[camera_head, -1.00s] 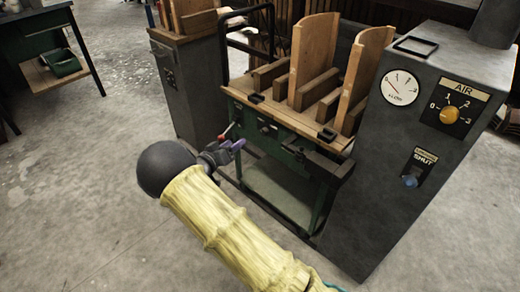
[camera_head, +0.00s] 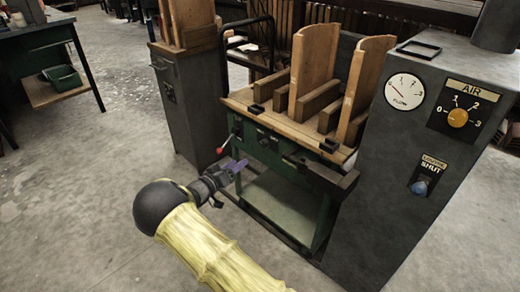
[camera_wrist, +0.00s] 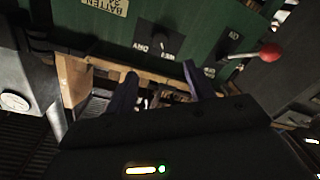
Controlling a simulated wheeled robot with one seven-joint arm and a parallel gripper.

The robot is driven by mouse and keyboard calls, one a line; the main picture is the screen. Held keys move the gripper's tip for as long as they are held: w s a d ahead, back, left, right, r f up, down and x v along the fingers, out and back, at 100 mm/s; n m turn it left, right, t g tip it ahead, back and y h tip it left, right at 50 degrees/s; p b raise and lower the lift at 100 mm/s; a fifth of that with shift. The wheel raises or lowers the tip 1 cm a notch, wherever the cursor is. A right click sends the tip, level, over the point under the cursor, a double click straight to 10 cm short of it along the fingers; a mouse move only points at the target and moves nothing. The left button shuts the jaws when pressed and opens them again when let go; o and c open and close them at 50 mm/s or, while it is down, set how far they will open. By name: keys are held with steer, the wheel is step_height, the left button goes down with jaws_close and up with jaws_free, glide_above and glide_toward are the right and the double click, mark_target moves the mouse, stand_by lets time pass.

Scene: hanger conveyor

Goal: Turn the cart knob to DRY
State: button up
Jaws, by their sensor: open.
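The cart's green front panel (camera_head: 262,137) carries a small dark knob (camera_head: 264,141) below the wooden top. In the wrist view the panel looks upside down. The dark knob (camera_wrist: 160,43) there has small white lettering around it, too small and dark to read surely, so its setting is unclear. My gripper (camera_head: 238,165) is in front of the cart, below and left of the knob. In the wrist view its two purple fingers (camera_wrist: 157,88) are apart with nothing between them. The knob lies beyond the fingertips, and I see no contact.
A lever with a red ball (camera_wrist: 270,50) sticks out beside the knob; the ball also shows in the head view (camera_head: 219,151). A grey cabinet (camera_head: 400,190) with gauge and AIR dial stands right of the cart, another (camera_head: 185,105) left. Floor in front is clear.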

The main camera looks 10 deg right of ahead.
mark_target(262, 145)
steer(key=b+x, duration=0.3)
steer(key=x, duration=1)
steer(key=shift+d+b, duration=0.1)
steer(key=shift+b, duration=0.3)
steer(key=c, duration=1)
